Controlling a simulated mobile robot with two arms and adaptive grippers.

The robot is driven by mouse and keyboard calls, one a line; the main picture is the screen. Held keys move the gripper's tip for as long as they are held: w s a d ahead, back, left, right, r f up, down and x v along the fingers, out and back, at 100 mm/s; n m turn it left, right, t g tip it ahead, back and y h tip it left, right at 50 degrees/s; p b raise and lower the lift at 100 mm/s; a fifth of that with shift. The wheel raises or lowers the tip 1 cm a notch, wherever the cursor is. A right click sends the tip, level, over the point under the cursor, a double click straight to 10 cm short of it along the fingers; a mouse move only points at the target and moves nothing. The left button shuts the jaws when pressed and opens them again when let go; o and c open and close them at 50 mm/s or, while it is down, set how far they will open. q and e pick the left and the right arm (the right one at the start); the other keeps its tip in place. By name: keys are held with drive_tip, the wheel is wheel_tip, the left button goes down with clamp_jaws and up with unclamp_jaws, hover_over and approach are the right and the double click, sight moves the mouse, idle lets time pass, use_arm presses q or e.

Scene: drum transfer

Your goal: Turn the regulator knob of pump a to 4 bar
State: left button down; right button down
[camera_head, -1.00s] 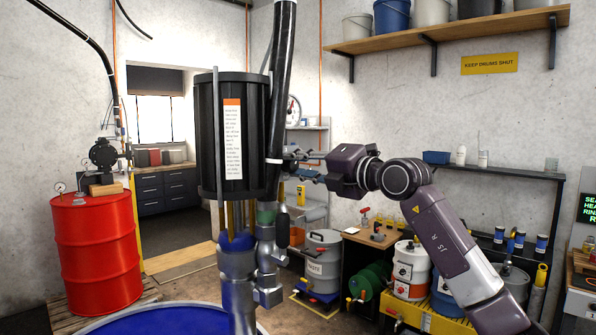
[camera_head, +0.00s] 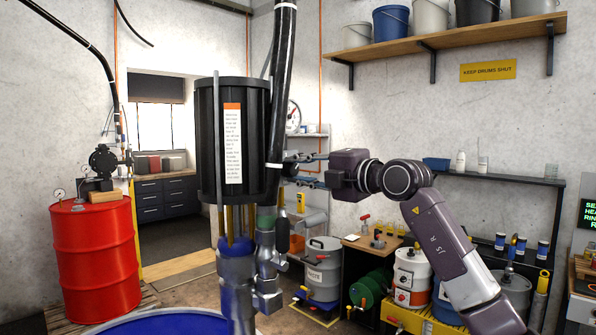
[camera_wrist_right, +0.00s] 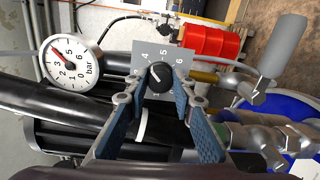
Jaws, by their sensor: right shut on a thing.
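The pump (camera_head: 234,140), a black cylinder with a white and orange label, stands in the middle of the head view above the blue drum (camera_head: 165,325). The black regulator knob (camera_wrist_right: 160,78) shows in the right wrist view, before a grey scale plate (camera_wrist_right: 172,58) marked 4, 5 and 6. Its white mark points up and left, towards the 4 side. A round pressure gauge (camera_wrist_right: 72,63) in bar is at left; its exact reading is hard to tell. My right gripper (camera_wrist_right: 157,88) has its fingers on both sides of the knob, shut on it; it also shows in the head view (camera_head: 306,170).
A red drum (camera_head: 95,255) with a small pump stands at left. A black hose (camera_head: 283,70) rises from the pump. Containers (camera_head: 411,275) and a green drum (camera_head: 371,288) stand below my right arm. A shelf of buckets (camera_head: 445,36) hangs above.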

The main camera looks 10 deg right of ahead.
drive_tip(key=c, duration=1.6)
unclamp_jaws()
drive_tip(key=shift+d, duration=0.1)
drive_tip(key=v, duration=1.2)
